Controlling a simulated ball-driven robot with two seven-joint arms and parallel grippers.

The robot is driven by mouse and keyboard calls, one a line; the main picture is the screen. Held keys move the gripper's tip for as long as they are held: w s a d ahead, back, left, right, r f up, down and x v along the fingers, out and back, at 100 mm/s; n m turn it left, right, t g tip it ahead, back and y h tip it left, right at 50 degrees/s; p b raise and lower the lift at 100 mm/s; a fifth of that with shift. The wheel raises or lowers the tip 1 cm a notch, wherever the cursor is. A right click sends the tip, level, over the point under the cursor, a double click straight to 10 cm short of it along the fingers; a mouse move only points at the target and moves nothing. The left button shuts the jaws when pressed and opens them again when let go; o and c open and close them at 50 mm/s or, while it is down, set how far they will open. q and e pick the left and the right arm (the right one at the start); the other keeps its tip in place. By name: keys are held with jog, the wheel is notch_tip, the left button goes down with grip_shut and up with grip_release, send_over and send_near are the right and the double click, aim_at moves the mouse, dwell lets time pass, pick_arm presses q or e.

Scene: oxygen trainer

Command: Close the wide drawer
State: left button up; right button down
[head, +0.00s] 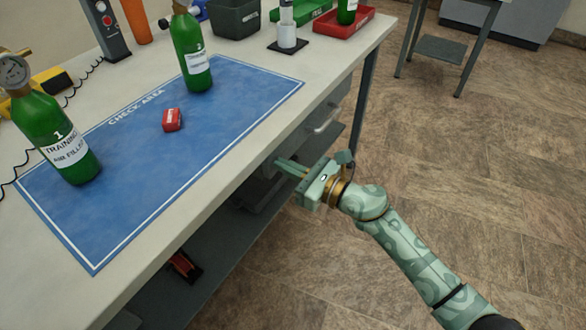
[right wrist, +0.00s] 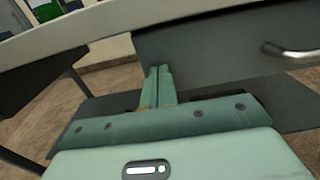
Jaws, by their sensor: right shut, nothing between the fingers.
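My right gripper (head: 279,161) is at the table's front edge, its fingers pointing in under the tabletop. It is shut and empty; the closed fingers also show in the right wrist view (right wrist: 157,75). A grey drawer front (right wrist: 215,45) with a metal bar handle (right wrist: 289,51) is under the tabletop in the right wrist view, just beyond and right of the fingertips. In the head view a drawer handle (head: 324,126) shows below the table edge, beyond the gripper. Whether this is the wide drawer, how far it stands out, and any contact cannot be told. My left gripper is not in view.
The white table (head: 235,180) carries a blue mat (head: 125,190) with green bottles (head: 190,50) and a red block (head: 172,119). A red tray (head: 345,25) stands at the far end. A lower shelf (head: 215,265) is under the table.

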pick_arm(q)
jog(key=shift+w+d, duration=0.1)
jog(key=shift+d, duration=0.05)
pick_arm(e)
jog(key=shift+w+a+r, duration=0.1)
jog(key=shift+a+r, duration=0.05)
jog(key=shift+r, duration=0.2)
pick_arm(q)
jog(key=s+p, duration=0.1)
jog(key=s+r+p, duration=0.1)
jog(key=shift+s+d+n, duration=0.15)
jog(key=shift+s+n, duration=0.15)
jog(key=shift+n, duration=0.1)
pick_arm(e)
jog(key=v, duration=1.6)
jog(key=shift+s+d+f, duration=0.25)
jog(key=shift+f, duration=0.1)
